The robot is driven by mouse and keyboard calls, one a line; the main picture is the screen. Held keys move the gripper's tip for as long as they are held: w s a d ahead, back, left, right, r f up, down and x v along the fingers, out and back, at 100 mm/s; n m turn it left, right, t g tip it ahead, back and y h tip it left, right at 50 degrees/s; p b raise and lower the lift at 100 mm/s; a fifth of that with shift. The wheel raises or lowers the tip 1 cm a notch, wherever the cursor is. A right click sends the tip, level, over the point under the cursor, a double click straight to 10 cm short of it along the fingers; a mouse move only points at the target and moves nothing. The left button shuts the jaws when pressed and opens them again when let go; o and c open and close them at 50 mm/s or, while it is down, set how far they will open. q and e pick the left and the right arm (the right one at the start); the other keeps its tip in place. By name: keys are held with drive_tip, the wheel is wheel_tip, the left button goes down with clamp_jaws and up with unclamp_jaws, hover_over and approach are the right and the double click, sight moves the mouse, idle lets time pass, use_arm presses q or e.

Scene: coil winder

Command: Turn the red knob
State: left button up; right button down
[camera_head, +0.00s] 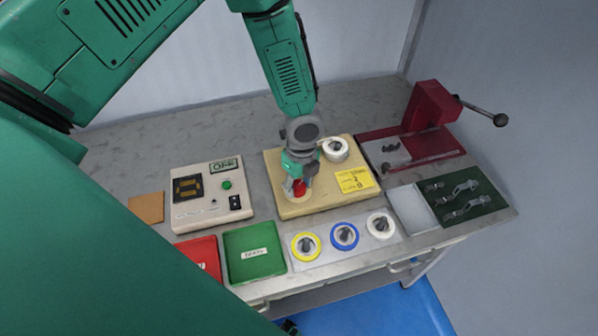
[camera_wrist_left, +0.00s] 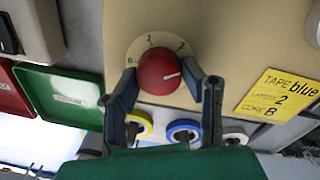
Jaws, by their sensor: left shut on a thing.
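The red knob (camera_head: 299,188) stands on a pale round dial on the beige box (camera_head: 318,201). In the left wrist view the red knob (camera_wrist_left: 161,71) has a white pointer line aimed to the right and slightly up, and the digits on the dial (camera_wrist_left: 150,42) are partly hidden. My left gripper (camera_head: 299,183) comes down on the knob from above. In the left wrist view my left gripper (camera_wrist_left: 168,85) has one finger on each side of the knob, shut on it. My right gripper is in neither view.
A yellow label (camera_head: 355,180) and a white tape roll (camera_head: 335,149) are on the box. A control unit (camera_head: 207,196), green tray (camera_head: 252,253) and red tray (camera_head: 200,256) lie left. Colored rolls (camera_head: 344,236) sit in front. A red press (camera_head: 422,125) stands right.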

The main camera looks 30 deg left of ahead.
use_arm(q)
drive_tip(key=m+p, duration=0.1)
drive_tip(key=m, duration=0.2)
drive_tip(key=shift+w+r+m, duration=0.1)
drive_tip(key=shift+w+m, duration=0.05)
drive_tip(key=shift+m, duration=0.25)
drive_tip(key=shift+m+p, duration=0.35)
drive_tip(key=shift+m, duration=1.35)
drive_tip(key=o, duration=1.1)
drive_tip(key=shift+o, duration=0.2)
